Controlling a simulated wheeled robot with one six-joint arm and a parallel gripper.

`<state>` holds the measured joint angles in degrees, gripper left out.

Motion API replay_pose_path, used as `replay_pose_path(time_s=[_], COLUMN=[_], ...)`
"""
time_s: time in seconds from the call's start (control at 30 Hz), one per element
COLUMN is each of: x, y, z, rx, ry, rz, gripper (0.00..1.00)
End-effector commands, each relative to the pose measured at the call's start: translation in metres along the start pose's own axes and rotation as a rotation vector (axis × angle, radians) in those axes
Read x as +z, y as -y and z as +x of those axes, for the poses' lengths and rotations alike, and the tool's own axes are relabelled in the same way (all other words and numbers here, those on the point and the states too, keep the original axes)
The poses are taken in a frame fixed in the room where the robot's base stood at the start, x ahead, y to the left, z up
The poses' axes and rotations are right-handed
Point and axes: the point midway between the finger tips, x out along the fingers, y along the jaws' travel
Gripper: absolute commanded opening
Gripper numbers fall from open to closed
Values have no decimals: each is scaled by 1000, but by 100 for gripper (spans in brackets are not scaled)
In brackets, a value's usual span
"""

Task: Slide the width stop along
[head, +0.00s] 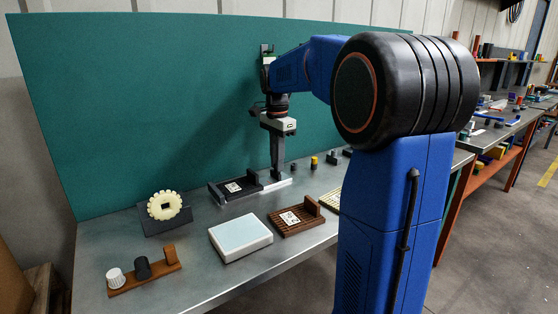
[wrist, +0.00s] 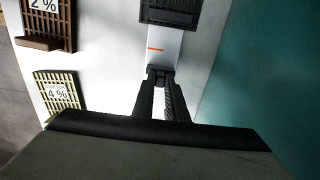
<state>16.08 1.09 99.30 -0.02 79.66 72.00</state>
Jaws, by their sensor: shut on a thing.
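In the wrist view my gripper (wrist: 160,78) is shut on a small black block, which looks like the width stop (wrist: 160,71). The block sits on the pale rail (wrist: 165,40), apart from an orange mark (wrist: 155,49) on it. The black tray (wrist: 168,14) lies beyond that mark. In the head view the fingers hide most of the stop.
A brown slatted tray (head: 312,222) and a blue-topped pale box (head: 240,237) lie in front. A cream toothed wheel (head: 165,205) and a wooden rack (head: 143,281) are at left. Small posts (head: 314,162) stand to the right. A green panel (head: 170,100) rises behind.

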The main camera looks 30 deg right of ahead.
Motion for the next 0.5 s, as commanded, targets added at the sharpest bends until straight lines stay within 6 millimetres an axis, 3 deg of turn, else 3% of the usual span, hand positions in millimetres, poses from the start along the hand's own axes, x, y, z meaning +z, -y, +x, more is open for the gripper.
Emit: replay_pose_path(time_s=[0.5], x=[30], y=[0], z=[-1], rx=[-2], ry=[0], rz=[-2], gripper=[0])
